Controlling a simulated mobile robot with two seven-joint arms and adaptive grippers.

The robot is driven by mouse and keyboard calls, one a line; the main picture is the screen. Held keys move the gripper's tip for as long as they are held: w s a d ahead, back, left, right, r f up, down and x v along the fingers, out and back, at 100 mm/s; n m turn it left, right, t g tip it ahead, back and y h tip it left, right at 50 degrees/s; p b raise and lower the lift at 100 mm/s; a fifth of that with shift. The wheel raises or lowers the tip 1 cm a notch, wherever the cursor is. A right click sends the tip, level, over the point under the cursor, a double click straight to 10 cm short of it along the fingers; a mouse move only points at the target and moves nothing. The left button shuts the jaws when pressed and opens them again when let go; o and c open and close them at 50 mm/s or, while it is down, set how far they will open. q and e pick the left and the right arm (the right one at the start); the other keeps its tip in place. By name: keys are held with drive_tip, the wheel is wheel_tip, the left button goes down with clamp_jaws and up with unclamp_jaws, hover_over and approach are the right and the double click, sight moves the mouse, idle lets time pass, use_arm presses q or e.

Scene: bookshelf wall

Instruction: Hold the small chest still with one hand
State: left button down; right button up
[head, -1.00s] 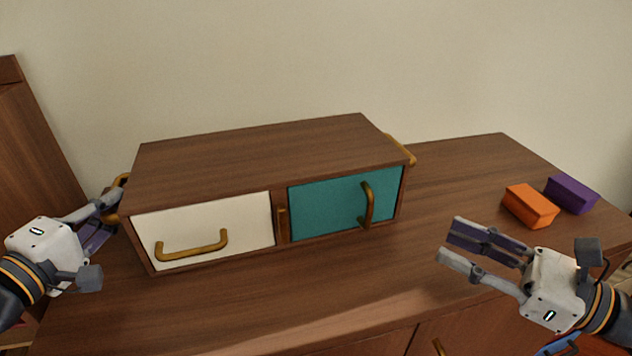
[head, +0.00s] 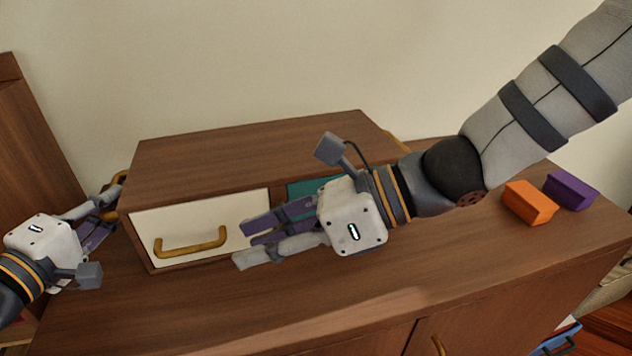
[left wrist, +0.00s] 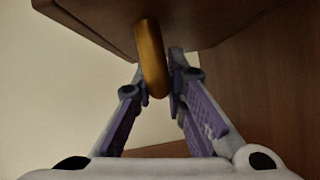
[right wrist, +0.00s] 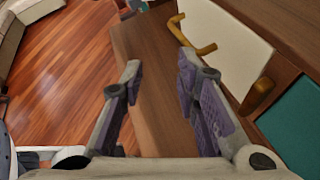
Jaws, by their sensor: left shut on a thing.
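The small chest (head: 240,160) is a brown wooden box on top of a wide cabinet. Its front has a white drawer (head: 150,226) with a brass handle (head: 190,245) and a teal door (head: 305,187), now mostly hidden by my right gripper. My left gripper (head: 112,205) is shut on the brass side handle (left wrist: 151,58) at the chest's left end; the left wrist view shows the handle between its fingers. My right gripper (head: 246,238) is open and empty in front of the chest, its fingers pointing left toward the drawer. The right wrist view shows the drawer handle (right wrist: 190,38) beyond its fingers.
An orange block (head: 529,203) and a purple block (head: 570,190) lie on the right of the cabinet top (head: 450,255). My right arm spans above the top's right part. The strip in front of the chest is otherwise clear.

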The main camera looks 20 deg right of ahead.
drive_tip(key=w+a+r+m+t+h, duration=0.2)
drive_tip(key=a+r+m+h, duration=0.3)
drive_tip(key=a+m+h, duration=0.45)
drive_tip(key=w+d+m+g+h, duration=0.1)
drive_tip(key=d+m, duration=0.2)
drive_tip(key=d, duration=0.5)
drive_tip(key=w+d+r+m+g+h, duration=0.1)
drive_tip(key=w+d+m+g, duration=0.1)
drive_tip(key=d, duration=0.7)
drive_tip(key=w+d+m+g+h, duration=0.1)
drive_tip(key=d+m, duration=0.3)
drive_tip(key=d, duration=0.4)
drive_tip(key=shift+w+d+r+g, duration=0.3)
drive_tip(key=shift+w+r+g, duration=0.1)
drive_tip(key=shift+w+g, duration=0.1)
drive_tip(key=shift+s+d+f, duration=0.1)
drive_tip(key=shift+d+f, duration=0.1)
drive_tip(key=shift+d, duration=0.05)
wheel_tip(320, 180, down, 12)
drive_tip(key=shift+r, duration=0.15)
